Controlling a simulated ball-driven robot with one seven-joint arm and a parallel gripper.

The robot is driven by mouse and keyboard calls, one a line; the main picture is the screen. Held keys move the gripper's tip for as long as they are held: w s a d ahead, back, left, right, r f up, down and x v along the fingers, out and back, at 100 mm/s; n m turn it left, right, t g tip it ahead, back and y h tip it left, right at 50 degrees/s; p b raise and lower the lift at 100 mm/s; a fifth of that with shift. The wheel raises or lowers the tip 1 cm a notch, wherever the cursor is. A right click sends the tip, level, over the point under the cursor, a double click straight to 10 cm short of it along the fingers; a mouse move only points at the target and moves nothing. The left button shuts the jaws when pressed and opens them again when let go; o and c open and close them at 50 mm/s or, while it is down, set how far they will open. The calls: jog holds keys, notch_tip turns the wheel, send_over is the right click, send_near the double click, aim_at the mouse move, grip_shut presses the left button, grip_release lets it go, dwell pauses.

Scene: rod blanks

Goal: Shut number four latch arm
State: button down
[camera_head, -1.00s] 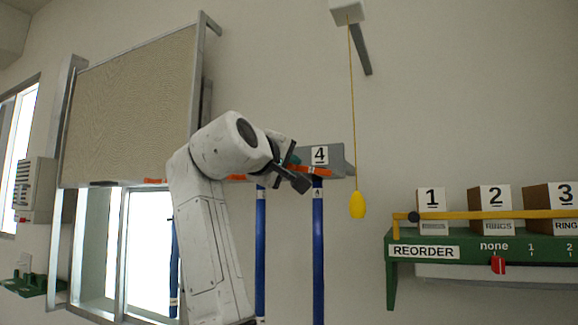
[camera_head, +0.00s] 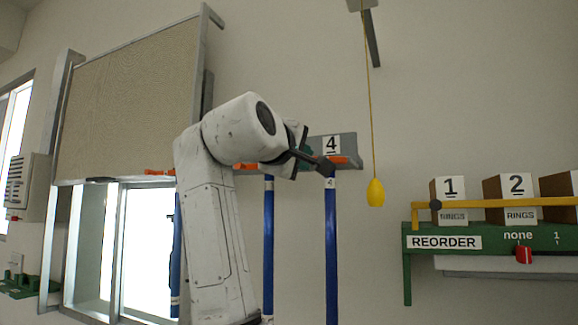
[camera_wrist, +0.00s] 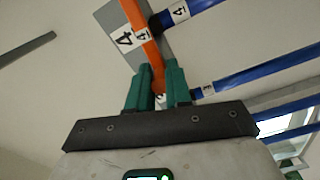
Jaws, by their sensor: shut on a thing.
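The number four latch arm is an orange bar (camera_wrist: 138,22) with a "4" label, in front of a grey bracket (camera_head: 320,143) that carries a "4" plate. In the wrist view my gripper (camera_wrist: 158,92) has its green fingers on either side of the bar's near end, shut on it. In the head view the gripper (camera_head: 318,163) is at the bracket, and part of the orange bar (camera_head: 343,160) shows just past the dark finger. A blue rod (camera_head: 331,250) labelled "4" stands upright under the bracket. Its labelled end (camera_wrist: 180,12) lies beside the bar in the wrist view.
Another blue rod (camera_head: 268,250) stands to the left, below another orange bar (camera_head: 245,166). A yellow pull handle (camera_head: 376,193) hangs on a cord close right of the bracket. A green REORDER shelf (camera_head: 470,240) with numbered boxes is further right. A window and raised panel are left.

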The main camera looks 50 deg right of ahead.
jog(key=shift+f+n, duration=0.6)
jog(key=c, duration=1.1)
grip_release()
jog(key=shift+r, duration=0.1)
jog(key=b+v, duration=0.3)
jog(key=v, duration=0.7)
jog(key=shift+a, duration=0.4)
jog(key=shift+s, duration=0.1)
